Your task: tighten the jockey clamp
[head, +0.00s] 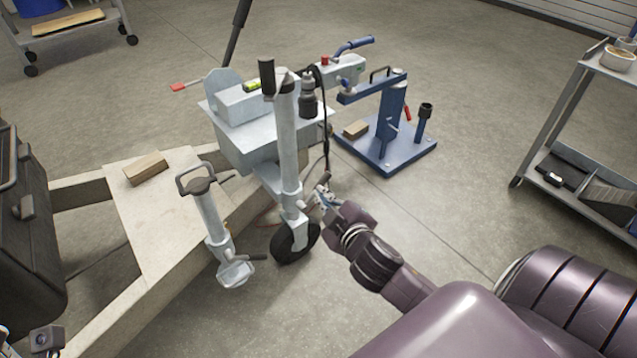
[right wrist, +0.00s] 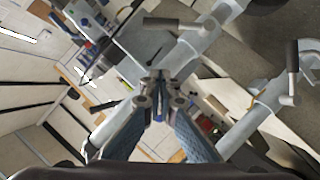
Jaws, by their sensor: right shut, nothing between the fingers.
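The jockey wheel's pale tube (head: 287,135) stands upright beside the trailer's coupling end, with a dark wheel (head: 296,243) at its foot. Its clamp (head: 292,200) is around the lower part of the tube. My right gripper (head: 322,195) is just right of the clamp. In the right wrist view, its fingertips (right wrist: 158,88) are together with nothing between them. A handle with a dark grip (right wrist: 162,22) sticks out from the pale tube beyond the fingertips, and looks apart from them. The clamp's far side is hidden.
A prop stand (head: 212,225) with a loop handle is left of the jockey wheel on the trailer frame (head: 150,310). A blue stand (head: 390,140) is behind. A dark case (head: 25,230) is at the left, a shelf cart (head: 575,170) at the right.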

